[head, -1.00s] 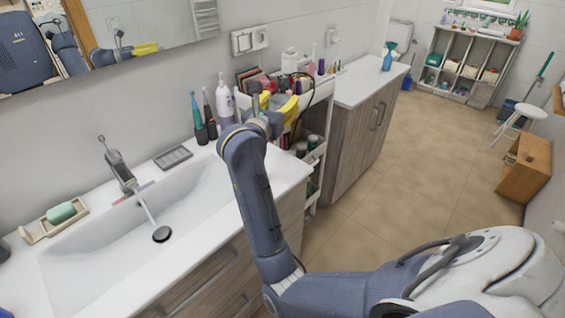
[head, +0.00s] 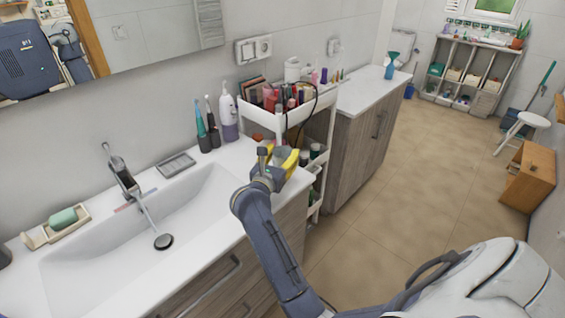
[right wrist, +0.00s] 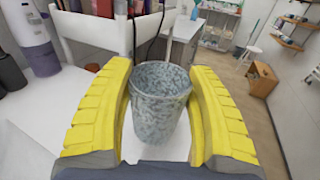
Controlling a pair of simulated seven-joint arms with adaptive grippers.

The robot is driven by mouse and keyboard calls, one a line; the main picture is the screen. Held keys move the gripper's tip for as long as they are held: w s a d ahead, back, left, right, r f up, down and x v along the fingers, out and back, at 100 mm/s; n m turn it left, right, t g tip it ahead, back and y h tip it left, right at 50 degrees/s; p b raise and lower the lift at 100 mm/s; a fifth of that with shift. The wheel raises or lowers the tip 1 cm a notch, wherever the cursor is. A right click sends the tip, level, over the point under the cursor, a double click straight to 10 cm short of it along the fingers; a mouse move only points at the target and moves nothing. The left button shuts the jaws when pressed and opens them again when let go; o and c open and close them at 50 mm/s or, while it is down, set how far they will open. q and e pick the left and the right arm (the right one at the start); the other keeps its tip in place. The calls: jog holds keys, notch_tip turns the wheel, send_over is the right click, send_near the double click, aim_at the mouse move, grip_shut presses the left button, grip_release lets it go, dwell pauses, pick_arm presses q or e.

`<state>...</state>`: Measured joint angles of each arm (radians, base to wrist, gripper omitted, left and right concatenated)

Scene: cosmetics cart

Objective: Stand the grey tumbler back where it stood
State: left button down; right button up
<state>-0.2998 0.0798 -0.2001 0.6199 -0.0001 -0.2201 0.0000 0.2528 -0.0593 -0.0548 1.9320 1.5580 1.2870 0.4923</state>
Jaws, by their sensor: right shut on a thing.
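The grey speckled tumbler (right wrist: 160,118) stands out in the right wrist view, held between the yellow fingers of my right gripper (right wrist: 157,88). Its open rim faces up toward the camera and it looks empty. In the head view my right gripper (head: 285,159) is over the right end of the white sink counter (head: 232,166), in front of the cart. The tumbler is mostly hidden there by the gripper. I cannot tell whether its base touches the counter. My left gripper is not in view.
The white cart (head: 318,119) with cosmetics stands close behind the gripper. A lotion bottle (head: 228,115) and two toothbrushes (head: 206,128) stand at the counter's back. The sink basin (head: 150,225) is to the left, with a soap dish (head: 55,228) beyond.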

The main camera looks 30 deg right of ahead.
jog(key=shift+f, duration=1.6)
jog(key=shift+f, duration=0.15)
jog(key=o, duration=1.4)
jog(key=shift+c, duration=0.2)
jog(key=shift+s+a, duration=0.1)
jog(key=shift+a, duration=0.1)
jog(key=shift+r+v, duration=0.2)
jog(key=shift+v, duration=3.35)
